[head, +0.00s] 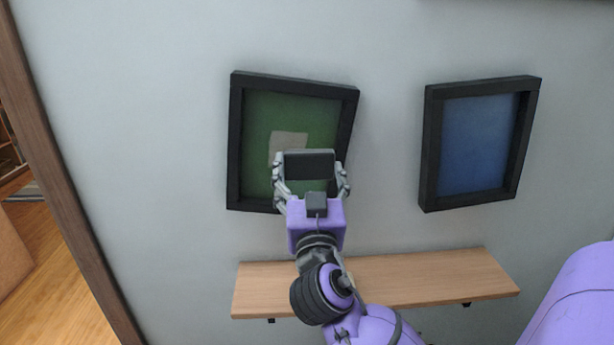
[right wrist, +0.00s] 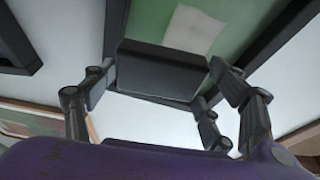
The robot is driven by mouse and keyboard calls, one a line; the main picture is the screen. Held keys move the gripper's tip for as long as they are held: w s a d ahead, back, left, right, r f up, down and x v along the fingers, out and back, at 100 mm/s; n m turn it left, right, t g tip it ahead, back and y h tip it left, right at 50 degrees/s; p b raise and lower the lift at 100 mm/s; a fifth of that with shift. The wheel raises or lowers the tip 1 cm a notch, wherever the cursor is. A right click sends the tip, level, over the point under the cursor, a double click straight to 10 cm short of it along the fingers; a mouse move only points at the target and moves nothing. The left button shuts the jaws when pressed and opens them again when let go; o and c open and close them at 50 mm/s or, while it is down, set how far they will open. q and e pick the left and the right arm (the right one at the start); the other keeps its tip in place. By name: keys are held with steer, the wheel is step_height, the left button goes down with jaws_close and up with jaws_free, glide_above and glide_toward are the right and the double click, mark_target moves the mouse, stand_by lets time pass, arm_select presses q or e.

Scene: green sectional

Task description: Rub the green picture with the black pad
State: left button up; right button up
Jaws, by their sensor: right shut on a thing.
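The green picture (head: 262,118) hangs on the wall in a black frame, left of centre in the head view. It bears a pale rectangular patch (head: 290,142). My right gripper (head: 312,172) is in front of the picture's lower part and is shut on the black pad (head: 310,164). In the right wrist view the black pad (right wrist: 160,72) sits between the fingers, with the green picture (right wrist: 235,22) behind it. I cannot tell whether the pad touches the picture. The pad and gripper hide the picture's lower right part. My left gripper is not in view.
A blue picture (head: 478,145) in a black frame hangs to the right. A wooden shelf (head: 430,277) is fixed to the wall below, with its visible top bare. A brown wooden post or trim (head: 55,170) runs down the left side. Wall between the pictures is clear.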

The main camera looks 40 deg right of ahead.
steer(key=w+d, duration=0.1)
steer(key=w, duration=0.2)
steer(key=shift+d, duration=0.35)
steer(key=shift+w+d, duration=0.65)
steer(key=shift+w, duration=0.3)
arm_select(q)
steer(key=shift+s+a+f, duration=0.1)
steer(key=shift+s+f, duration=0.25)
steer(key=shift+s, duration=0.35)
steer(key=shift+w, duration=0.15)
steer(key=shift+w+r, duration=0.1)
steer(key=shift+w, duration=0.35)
arm_select(e)
steer(key=shift+w, duration=0.1)
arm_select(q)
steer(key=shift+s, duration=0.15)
arm_select(e)
steer(key=shift+w+d, duration=0.15)
steer(key=shift+w, duration=0.1)
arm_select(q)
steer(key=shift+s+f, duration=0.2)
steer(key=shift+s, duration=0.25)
arm_select(e)
steer(key=shift+w+d, duration=0.2)
steer(key=shift+w, duration=0.05)
steer(key=shift+w+d, duration=0.15)
steer(key=shift+w, duration=0.05)
